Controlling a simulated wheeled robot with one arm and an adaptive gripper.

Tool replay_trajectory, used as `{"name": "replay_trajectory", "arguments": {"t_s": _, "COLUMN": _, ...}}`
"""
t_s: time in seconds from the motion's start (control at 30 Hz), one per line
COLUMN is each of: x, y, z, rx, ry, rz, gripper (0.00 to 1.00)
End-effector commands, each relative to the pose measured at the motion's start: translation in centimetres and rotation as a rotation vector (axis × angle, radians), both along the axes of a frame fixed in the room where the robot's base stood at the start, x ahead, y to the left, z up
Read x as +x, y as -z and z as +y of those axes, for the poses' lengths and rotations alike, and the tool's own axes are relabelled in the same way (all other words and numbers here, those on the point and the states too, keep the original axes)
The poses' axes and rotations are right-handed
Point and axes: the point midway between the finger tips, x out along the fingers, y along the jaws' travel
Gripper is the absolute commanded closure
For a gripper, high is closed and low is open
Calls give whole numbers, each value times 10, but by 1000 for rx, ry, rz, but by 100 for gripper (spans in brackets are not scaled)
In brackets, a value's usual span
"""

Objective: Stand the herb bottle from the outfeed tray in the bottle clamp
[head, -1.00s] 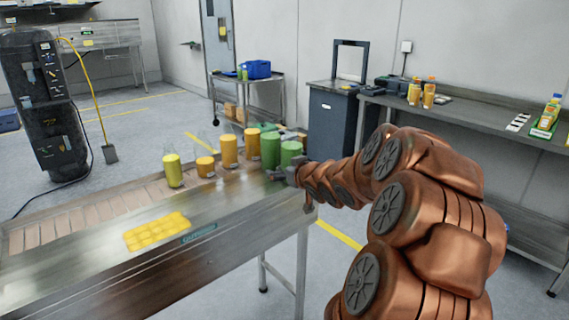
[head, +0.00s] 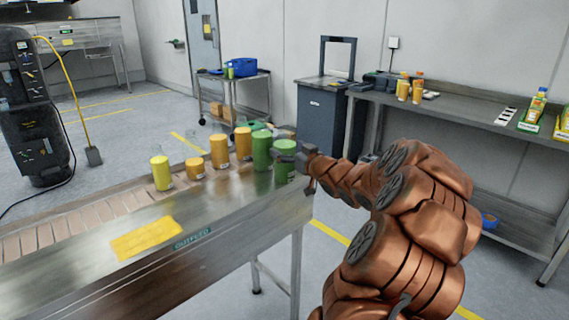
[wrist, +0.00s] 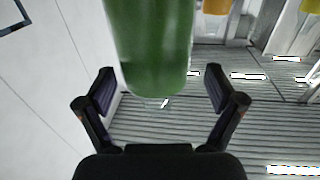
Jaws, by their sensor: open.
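Two green herb bottles stand close together among the bottles on the outfeed tray. The rear green bottle (head: 262,150) is taller in view. The front green bottle (head: 284,172) is partly covered by my gripper (head: 291,153), which is at its upper part. In the wrist view, a green bottle (wrist: 150,50) fills the upper middle, between the spread fingers of my gripper (wrist: 160,85). A gap shows on both sides, and the bottle's top is out of frame. My gripper is open and empty. I cannot make out the bottle clamp.
Yellow (head: 162,173) and orange (head: 219,152) bottles stand left of the green ones. A yellow pad (head: 143,238) lies on the steel conveyor top (head: 215,262). A dark cabinet (head: 322,118) and a long bench (head: 455,115) with bottles stand behind. A trolley holds a blue bin (head: 241,67).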

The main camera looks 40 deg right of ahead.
Motion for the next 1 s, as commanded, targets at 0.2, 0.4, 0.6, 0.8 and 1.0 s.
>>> {"name": "replay_trajectory", "arguments": {"t_s": 0.2, "x": 24, "y": 2, "z": -8, "rx": -2, "ry": 0, "rz": 2, "gripper": 7}}
{"name": "replay_trajectory", "arguments": {"t_s": 0.4, "x": 42, "y": 2, "z": -11, "rx": -1, "ry": 0, "rz": 2, "gripper": 7}}
{"name": "replay_trajectory", "arguments": {"t_s": 0.6, "x": 47, "y": 1, "z": -12, "rx": -1, "ry": 1, "rz": 1, "gripper": 7}}
{"name": "replay_trajectory", "arguments": {"t_s": 0.8, "x": 47, "y": 1, "z": -12, "rx": -1, "ry": 1, "rz": 1, "gripper": 12}}
{"name": "replay_trajectory", "arguments": {"t_s": 1.0, "x": 47, "y": 1, "z": -12, "rx": -1, "ry": 1, "rz": 1, "gripper": 33}}
